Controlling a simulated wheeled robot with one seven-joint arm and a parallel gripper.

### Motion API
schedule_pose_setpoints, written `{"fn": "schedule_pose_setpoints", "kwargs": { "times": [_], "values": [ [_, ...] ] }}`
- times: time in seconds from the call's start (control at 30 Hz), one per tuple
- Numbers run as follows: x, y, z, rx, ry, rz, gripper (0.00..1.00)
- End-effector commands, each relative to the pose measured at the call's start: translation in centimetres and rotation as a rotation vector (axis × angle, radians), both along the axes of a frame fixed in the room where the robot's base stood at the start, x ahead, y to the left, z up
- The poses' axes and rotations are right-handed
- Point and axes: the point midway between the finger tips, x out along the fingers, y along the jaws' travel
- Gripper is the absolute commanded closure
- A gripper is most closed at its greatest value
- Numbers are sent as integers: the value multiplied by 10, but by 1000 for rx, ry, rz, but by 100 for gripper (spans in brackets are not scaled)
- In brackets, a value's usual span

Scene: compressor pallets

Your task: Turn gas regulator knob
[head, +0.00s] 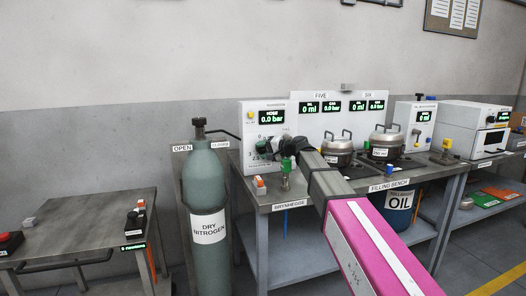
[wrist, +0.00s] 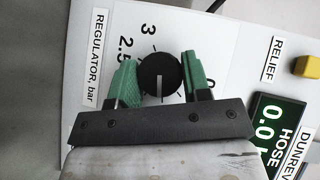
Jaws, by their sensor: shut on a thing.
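The black regulator knob (wrist: 161,76) sits on the white panel (wrist: 82,60), beside the "REGULATOR, bar" label (wrist: 98,58). Its white mark lies along the picture's vertical, toward the lower edge. The dial numbers 3 and 2.5 show at its upper left, and a 0 at its right. My gripper (wrist: 160,68) has one green finger on each side of the knob and is shut on it. In the head view my gripper (head: 271,147) is at the white regulator panel (head: 252,122) and mostly hides the knob. The hose display (head: 272,117) reads 0.0 bar.
A green nitrogen cylinder (head: 207,188) stands left of the bench. A yellow relief button (wrist: 307,67) is on the panel. Two lidded metal pots (head: 338,152) (head: 385,143) stand right of my arm on the bench. A small valve (head: 286,172) is below my gripper.

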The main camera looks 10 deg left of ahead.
Motion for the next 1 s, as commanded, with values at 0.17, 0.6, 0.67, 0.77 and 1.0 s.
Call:
{"fn": "schedule_pose_setpoints", "kwargs": {
  "times": [0.17, 0.6, 0.67, 0.77, 1.0],
  "values": [
    [0, 0, 1, 3, 0, 0, 80],
    [0, 0, 0, 1, 0, -1, 31],
    [0, 0, 0, 1, 0, -1, 31],
    [-1, -4, 1, 1, 0, -1, 31],
    [-12, -39, 8, 1, -1, -2, 31]
  ]
}}
